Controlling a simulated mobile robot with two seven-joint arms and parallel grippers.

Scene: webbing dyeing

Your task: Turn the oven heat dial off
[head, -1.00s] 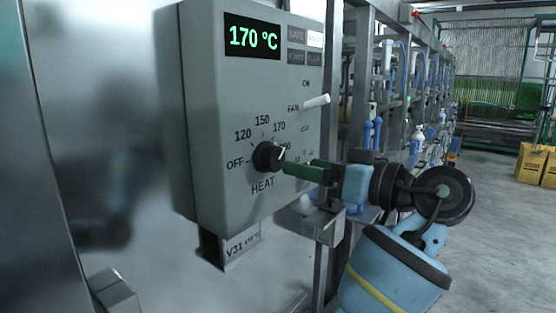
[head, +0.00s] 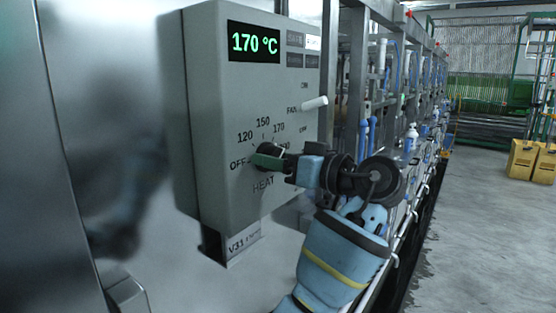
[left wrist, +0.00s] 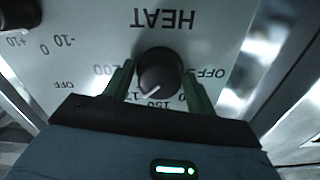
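The heat dial is a round black knob with a white pointer line, on the front of a grey control box (head: 220,110). In the left wrist view the dial (left wrist: 160,70) sits between the green fingers of my left gripper (left wrist: 158,80), seen upside down. The fingers are open, with a narrow gap on each side of the knob. The pointer is towards the 170 mark, away from OFF. In the head view my left gripper (head: 268,158) covers most of the dial. The display (head: 254,43) reads 170 °C. My right gripper is in neither view.
Another black knob (left wrist: 18,12) shows at the wrist view's corner. Metal frames and bottles line the right. Yellow boxes (head: 525,160) stand on open floor at the far right.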

